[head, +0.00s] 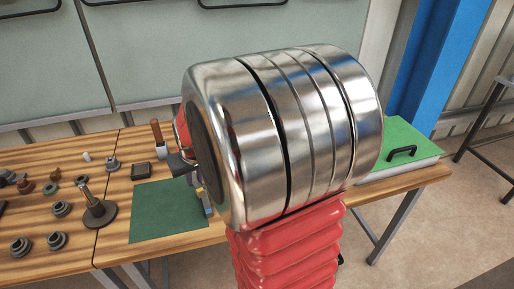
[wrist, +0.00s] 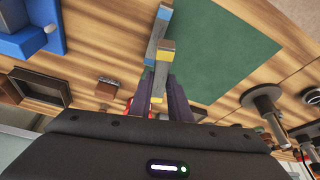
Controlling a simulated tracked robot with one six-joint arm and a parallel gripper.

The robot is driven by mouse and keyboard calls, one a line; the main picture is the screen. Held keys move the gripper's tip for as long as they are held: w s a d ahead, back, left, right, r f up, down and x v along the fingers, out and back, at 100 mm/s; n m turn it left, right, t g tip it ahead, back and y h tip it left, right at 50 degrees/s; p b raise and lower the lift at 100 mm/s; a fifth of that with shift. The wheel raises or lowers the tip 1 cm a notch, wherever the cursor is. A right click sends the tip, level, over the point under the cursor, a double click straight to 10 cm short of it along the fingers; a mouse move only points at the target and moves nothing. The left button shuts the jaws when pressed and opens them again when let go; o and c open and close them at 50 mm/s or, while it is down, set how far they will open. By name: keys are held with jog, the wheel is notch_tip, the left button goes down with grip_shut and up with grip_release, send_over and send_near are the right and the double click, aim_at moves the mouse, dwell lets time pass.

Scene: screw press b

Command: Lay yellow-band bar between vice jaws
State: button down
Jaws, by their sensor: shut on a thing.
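In the wrist view my gripper (wrist: 165,85) is shut on the yellow-band bar (wrist: 163,57), a grey bar with yellow near its ends, held between the two dark fingers. A second grey bar with blue bands (wrist: 159,32) is just beyond it, by the edge of the green mat (wrist: 230,40). Whether the two bars touch I cannot tell. A blue body, apparently the vice (wrist: 28,38), is at the upper left of the wrist view, apart from the held bar; its jaws are not clearly seen. In the head view my arm hides most of the gripper.
The wooden bench (head: 40,163) carries several dark round parts and a stand with an upright post (head: 97,208) left of the mat. A wooden-handled tool (head: 156,132) and a small dark box (head: 143,170) are behind the mat. A green-topped case (head: 405,150) is at right.

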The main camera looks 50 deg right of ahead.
jog(key=w+a, duration=0.2)
jog(key=a, duration=0.1)
jog(key=w+a+f+n, duration=0.1)
jog(key=w+a, duration=0.1)
jog(key=a, duration=0.1)
jog(key=w+a+f+n+y, duration=0.1)
jog(key=w+a, duration=0.1)
jog(key=a, duration=0.2)
jog(key=shift+w+f, duration=0.1)
jog(key=shift+f, duration=0.15)
jog(key=w+a, duration=0.1)
jog(key=a, duration=0.2)
jog(key=w+a+f+n, duration=0.1)
jog(key=a, duration=0.2)
jog(key=w+a+f+n, duration=0.1)
jog(key=a, duration=0.2)
jog(key=shift+a+f+y, duration=0.2)
jog(key=shift+a+y, duration=0.1)
jog(key=shift+a, duration=0.05)
